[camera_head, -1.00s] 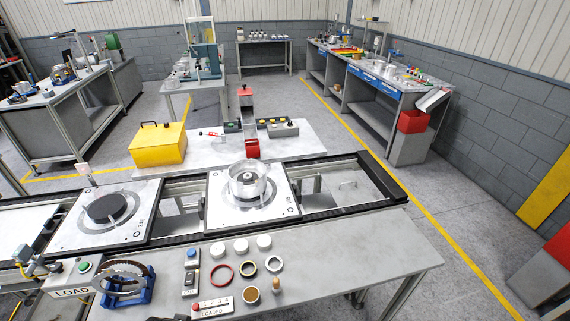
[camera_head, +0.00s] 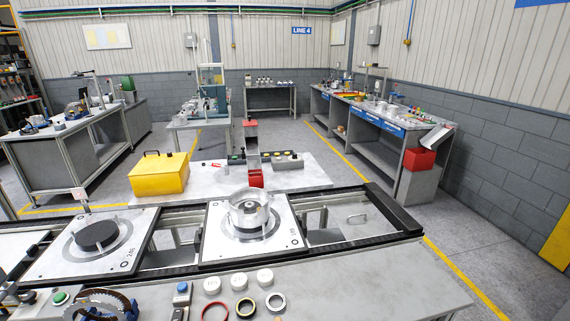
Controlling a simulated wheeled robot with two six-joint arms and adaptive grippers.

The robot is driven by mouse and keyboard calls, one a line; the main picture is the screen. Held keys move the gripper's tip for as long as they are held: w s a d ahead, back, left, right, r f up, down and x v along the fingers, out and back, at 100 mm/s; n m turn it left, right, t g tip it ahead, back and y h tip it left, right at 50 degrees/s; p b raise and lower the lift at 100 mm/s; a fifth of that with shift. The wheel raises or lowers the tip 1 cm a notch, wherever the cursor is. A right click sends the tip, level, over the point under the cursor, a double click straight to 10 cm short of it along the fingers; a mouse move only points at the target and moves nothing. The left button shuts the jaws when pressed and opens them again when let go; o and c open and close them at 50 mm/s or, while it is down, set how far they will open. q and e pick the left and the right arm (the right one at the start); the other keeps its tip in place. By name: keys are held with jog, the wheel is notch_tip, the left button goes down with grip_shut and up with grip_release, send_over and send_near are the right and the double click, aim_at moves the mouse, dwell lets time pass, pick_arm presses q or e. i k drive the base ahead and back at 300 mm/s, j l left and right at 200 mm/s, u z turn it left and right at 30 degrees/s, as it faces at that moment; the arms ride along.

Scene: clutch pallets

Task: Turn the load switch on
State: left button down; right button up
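A grey box with a green button (camera_head: 61,297) sits at the lower left edge of the front bench. Its front face, which carries the word LOAD in the earlier view, is cut off by the bottom of the picture. Whether the switch is on or off cannot be told. Neither of my grippers shows in the picture.
A blue stand with a dark ring (camera_head: 105,306) is right of the green button. A small box with a blue button (camera_head: 182,288), white caps (camera_head: 212,285) and several rings lie further right. Behind runs a conveyor with two pallets (camera_head: 286,244). The bench's right part (camera_head: 400,285) is clear.

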aim_at(28, 297)
jog(key=u, duration=1.85)
jog(key=i+j+z, duration=0.1)
jog(key=j+z, duration=0.65)
jog(key=i+j, duration=0.05)
